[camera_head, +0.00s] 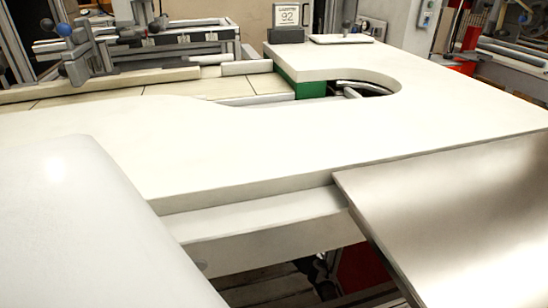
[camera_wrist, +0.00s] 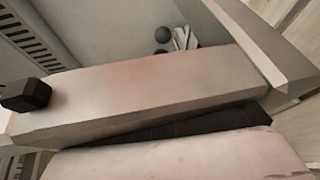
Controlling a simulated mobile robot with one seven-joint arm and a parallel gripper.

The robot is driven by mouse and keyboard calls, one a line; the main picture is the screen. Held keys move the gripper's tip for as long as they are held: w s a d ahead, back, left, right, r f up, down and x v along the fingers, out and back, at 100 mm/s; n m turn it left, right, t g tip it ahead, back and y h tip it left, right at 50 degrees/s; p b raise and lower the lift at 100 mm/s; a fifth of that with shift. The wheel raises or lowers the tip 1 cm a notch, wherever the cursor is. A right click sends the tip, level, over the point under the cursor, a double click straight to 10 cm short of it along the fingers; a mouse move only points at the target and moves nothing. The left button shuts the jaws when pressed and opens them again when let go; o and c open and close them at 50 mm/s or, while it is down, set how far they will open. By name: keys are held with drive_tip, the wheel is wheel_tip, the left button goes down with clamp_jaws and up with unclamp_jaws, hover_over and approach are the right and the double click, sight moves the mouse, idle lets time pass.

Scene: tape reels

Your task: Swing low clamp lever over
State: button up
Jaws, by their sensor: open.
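In the head view, a grey clamp-like fitting (camera_head: 76,62) stands at the upper left on the machine. It carries a blue ball knob (camera_head: 65,30) and a dark grey ball knob (camera_head: 47,24). I cannot tell whether either belongs to the low clamp lever. In the wrist view, a broad pale bar (camera_wrist: 140,95) crosses the picture, with a black block-shaped knob (camera_wrist: 26,94) at its left end. Two small dark balls, an upper one (camera_wrist: 162,34) and a lower one (camera_wrist: 161,53), show behind the bar.
A broad white worktop (camera_head: 240,150) with a rounded cutout fills the middle and is mostly clear. A brushed metal panel (camera_head: 450,210) lies at the lower right. A small box marked 92 (camera_head: 288,17) and a flat white pad (camera_head: 341,39) are at the back.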

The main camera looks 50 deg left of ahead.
drive_tip(key=shift+s+d+r+p, duration=0.15)
drive_tip(key=shift+d+p, duration=0.25)
drive_tip(key=shift+d, duration=0.8)
